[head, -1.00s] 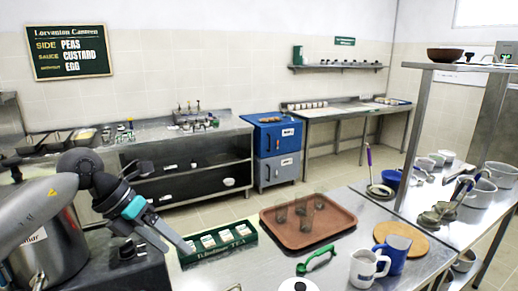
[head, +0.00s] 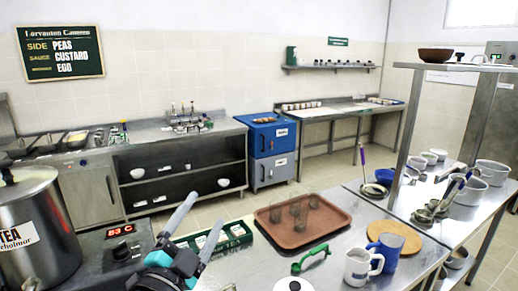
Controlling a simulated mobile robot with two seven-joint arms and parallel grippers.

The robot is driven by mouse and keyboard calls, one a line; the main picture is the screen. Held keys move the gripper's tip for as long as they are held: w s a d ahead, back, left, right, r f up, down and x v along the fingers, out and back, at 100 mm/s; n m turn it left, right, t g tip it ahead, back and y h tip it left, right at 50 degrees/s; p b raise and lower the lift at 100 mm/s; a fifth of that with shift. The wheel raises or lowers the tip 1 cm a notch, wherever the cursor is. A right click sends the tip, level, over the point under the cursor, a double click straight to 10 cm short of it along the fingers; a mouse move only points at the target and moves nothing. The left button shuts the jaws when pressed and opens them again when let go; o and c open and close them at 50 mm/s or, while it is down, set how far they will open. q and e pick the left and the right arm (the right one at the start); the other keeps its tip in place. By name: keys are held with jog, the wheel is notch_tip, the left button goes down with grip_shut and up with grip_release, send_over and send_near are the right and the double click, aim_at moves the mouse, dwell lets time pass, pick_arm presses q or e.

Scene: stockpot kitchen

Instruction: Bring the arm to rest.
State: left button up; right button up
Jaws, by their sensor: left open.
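My left gripper (head: 182,226) is at the lower left of the head view, its two grey fingers pointing up and spread apart. It is open, and nothing shows between the fingers. My right gripper is not in the view.
A brown tray (head: 330,232) with several glasses sits right of the tea box. A heater display (head: 122,230) glows red beside the pot. The floor beyond the counter is clear.

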pick_arm(q)
jog(key=s+a+f+n+g+y, duration=0.3)
jog(key=s+f+n+y, duration=0.15)
jog(key=f, duration=0.35)
jog(key=s+a+f+n+g+y, duration=0.3)
jog(key=a+f+n+g, duration=0.15)
jog(key=f, duration=0.35)
jog(key=s+d+f+n+g+h, duration=0.15)
jog(key=s+f+g, duration=0.3)
jog(key=s, duration=0.55)
jog(key=s+d+f+n+g, duration=0.15)
jog(key=s+f+g, duration=0.35)
jog(key=s, duration=0.5)
notch_tip(320, 180, down, 29)
jog(key=s+a+b, duration=0.1)
jog(key=s+b, duration=0.1)
jog(key=b, duration=0.3)
jog(key=s+a+f+g+b, duration=0.1)
jog(key=s+f+b, duration=0.4)
jog(key=s+f, duration=1)
notch_tip(320, 180, down, 3)
jog(key=shift+a+f+g, duration=0.1)
jog(key=shift+a+g, duration=0.3)
jog(key=shift+a, duration=0.45)
